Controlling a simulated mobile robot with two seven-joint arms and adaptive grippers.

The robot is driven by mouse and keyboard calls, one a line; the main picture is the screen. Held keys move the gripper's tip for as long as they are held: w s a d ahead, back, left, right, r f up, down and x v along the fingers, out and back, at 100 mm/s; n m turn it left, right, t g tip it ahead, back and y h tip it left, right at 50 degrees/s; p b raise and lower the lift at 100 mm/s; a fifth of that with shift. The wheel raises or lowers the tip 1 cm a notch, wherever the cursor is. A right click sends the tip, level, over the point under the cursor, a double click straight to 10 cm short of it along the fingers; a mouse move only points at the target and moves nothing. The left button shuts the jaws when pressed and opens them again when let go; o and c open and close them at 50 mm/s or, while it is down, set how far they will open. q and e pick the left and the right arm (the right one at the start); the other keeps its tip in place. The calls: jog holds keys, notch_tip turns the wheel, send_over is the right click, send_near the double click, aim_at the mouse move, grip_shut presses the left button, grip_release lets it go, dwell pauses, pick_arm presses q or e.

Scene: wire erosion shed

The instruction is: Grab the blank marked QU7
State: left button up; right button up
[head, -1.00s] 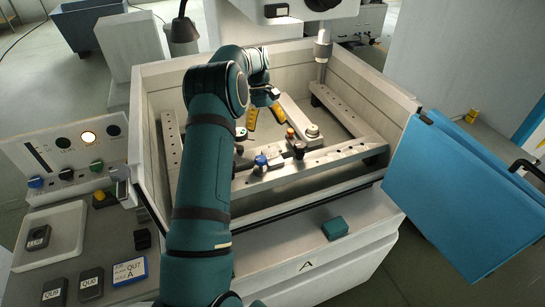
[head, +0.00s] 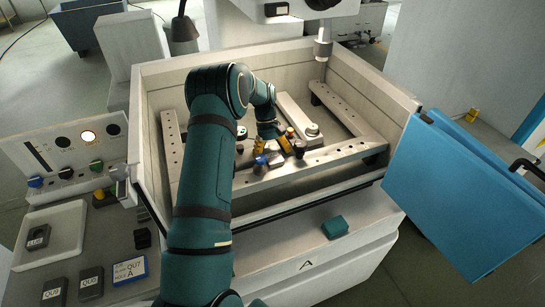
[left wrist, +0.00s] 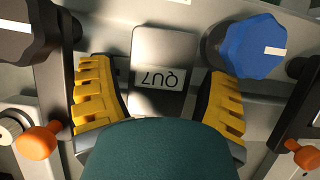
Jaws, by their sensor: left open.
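The blank marked QU7 (left wrist: 160,75) is a grey block whose label reads upside down in the left wrist view. It lies in the machine's fixture between a blue knob (left wrist: 245,47) and a black knob (left wrist: 30,30). In the head view a small part of it (head: 277,160) shows below my gripper. My left gripper (head: 273,146) is open over it. In the left wrist view the yellow fingers (left wrist: 160,90) stand on either side of the blank, with gaps showing. The blank's near end is hidden by a teal part of mine. My right gripper is not in view.
Clamp bars (head: 318,160) and tank walls (head: 370,92) surround the fixture. A card reading QU7 A (head: 130,269) lies at the lower left near other dark blanks (head: 91,283) and a pale tray (head: 70,222). A blue door (head: 440,190) hangs open at the right.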

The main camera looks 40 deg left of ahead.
pick_arm(q)
jog(key=c, duration=1.1)
jog(key=shift+w+r, duration=0.1)
